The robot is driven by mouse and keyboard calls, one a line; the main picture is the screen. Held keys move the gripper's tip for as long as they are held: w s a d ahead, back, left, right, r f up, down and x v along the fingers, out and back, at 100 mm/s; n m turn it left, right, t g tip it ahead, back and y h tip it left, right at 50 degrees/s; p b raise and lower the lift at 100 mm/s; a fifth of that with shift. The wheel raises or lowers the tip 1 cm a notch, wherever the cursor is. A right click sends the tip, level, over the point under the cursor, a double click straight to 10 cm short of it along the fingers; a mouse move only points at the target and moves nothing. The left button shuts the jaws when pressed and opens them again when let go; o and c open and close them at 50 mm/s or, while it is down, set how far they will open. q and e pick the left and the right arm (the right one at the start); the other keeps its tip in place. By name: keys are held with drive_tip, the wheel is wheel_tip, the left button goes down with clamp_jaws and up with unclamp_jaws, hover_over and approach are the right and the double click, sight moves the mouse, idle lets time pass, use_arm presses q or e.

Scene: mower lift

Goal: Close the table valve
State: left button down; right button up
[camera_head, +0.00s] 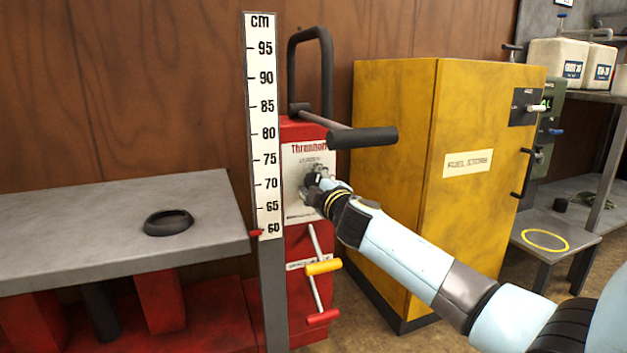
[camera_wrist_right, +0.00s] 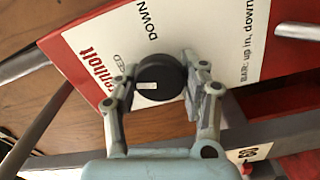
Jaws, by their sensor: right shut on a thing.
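A round black knob (camera_wrist_right: 160,78) with a white mark sits on the white label plate (camera_wrist_right: 225,45) of the red lift unit (camera_head: 310,245). "DOWN" and part of a word ending in "ED" are printed near it. My right gripper (camera_wrist_right: 160,88) is shut on the knob, one finger on each side. In the head view my right gripper (camera_head: 314,182) is at the plate and mostly hides the knob. The grey lift table (camera_head: 90,215) stands to the left. My left gripper is not in view.
A bar with a black grip (camera_head: 362,138) sticks out above my right gripper. A yellow-handled lever (camera_head: 324,267) and a red-ended one (camera_head: 323,317) are below. A cm scale (camera_head: 264,120) has a red pointer near 60. A yellow fuel cabinet (camera_head: 395,170) stands right.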

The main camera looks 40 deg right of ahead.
drive_tip(key=shift+f+n, duration=0.1)
drive_tip(key=shift+n, duration=1.2)
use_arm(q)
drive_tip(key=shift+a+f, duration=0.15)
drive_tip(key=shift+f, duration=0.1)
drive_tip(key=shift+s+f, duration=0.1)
use_arm(e)
drive_tip(key=shift+n, duration=0.3)
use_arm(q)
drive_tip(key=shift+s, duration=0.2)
use_arm(e)
drive_tip(key=shift+f, duration=0.1)
drive_tip(key=o, duration=1.2)
drive_tip(key=shift+a, duration=0.1)
drive_tip(key=shift+c, duration=0.2)
drive_tip(key=shift+s, duration=0.2)
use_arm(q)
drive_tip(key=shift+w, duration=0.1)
use_arm(e)
drive_tip(key=v, duration=1.1)
drive_tip(key=shift+s, duration=0.3)
